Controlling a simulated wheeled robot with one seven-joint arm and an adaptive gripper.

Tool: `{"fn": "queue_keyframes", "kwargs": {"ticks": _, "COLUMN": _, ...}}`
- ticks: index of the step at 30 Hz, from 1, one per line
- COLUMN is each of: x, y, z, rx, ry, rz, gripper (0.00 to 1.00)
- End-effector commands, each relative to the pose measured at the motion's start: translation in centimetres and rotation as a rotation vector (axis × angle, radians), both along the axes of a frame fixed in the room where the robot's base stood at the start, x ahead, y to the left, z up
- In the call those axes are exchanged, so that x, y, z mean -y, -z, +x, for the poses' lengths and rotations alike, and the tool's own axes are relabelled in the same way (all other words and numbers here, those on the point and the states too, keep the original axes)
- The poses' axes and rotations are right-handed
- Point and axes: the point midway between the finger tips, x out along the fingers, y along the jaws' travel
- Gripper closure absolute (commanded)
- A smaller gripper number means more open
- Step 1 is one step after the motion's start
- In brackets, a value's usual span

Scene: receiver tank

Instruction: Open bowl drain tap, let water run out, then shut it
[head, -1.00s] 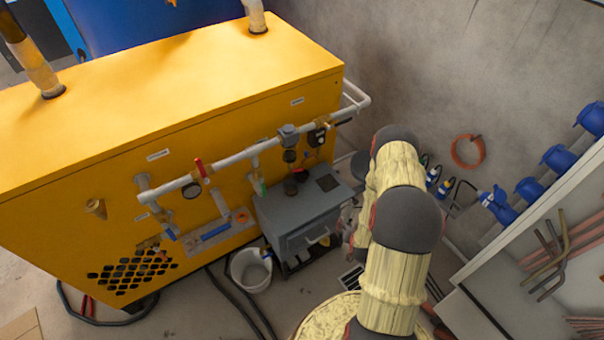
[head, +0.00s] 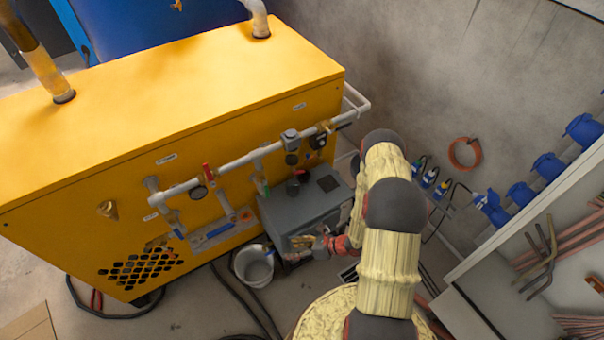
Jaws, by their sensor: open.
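My gripper (head: 303,242) is in the head view, at the lower front of the grey cabinet, at the end of my padded arm. It points left, and its jaws look small and open with nothing seen between them. A white bucket (head: 243,266) stands on the floor to its left, apart from it. I cannot make out the bowl drain tap for certain. Small dark filter bowls (head: 291,158) hang from the white pipe above the grey cabinet. Whether my gripper touches the cabinet front is too small to tell.
The yellow machine (head: 150,110) carries the white pipe (head: 240,161), a red-handled valve (head: 207,172) and blue handles. The grey cabinet (head: 285,212) stands against it. Black hoses (head: 240,300) lie on the floor. A shelf with copper pipes (head: 545,258) is at the right.

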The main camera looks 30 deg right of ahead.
Motion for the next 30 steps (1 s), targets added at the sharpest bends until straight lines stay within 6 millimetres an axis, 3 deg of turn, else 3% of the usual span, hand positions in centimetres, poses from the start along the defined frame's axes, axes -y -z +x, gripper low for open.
{"fn": "queue_keyframes", "kwargs": {"ticks": 1, "x": 1.2, "y": -1.9, "z": 2.8, "rx": 0.062, "ry": 0.110, "rz": 0.041, "gripper": 0.38}}
{"fn": "queue_keyframes", "kwargs": {"ticks": 3, "x": 3.7, "y": -4.4, "z": 6.3, "rx": 0.162, "ry": 0.267, "rz": 0.089, "gripper": 0.38}}
{"fn": "queue_keyframes", "kwargs": {"ticks": 6, "x": 7.8, "y": -8.0, "z": 9.8, "rx": 0.305, "ry": 0.461, "rz": 0.127, "gripper": 0.38}}
{"fn": "queue_keyframes", "kwargs": {"ticks": 12, "x": 14.2, "y": -12.9, "z": 12.3, "rx": 0.517, "ry": 0.703, "rz": 0.138, "gripper": 0.38}}
{"fn": "queue_keyframes", "kwargs": {"ticks": 15, "x": 15.6, "y": -14.0, "z": 12.6, "rx": 0.565, "ry": 0.747, "rz": 0.135, "gripper": 0.38}}
{"fn": "queue_keyframes", "kwargs": {"ticks": 19, "x": 15.9, "y": -14.2, "z": 13.4, "rx": 0.579, "ry": 0.759, "rz": 0.133, "gripper": 0.38}}
{"fn": "queue_keyframes", "kwargs": {"ticks": 30, "x": 15.6, "y": -14.1, "z": 18.8, "rx": 0.577, "ry": 0.755, "rz": 0.133, "gripper": 0.38}}
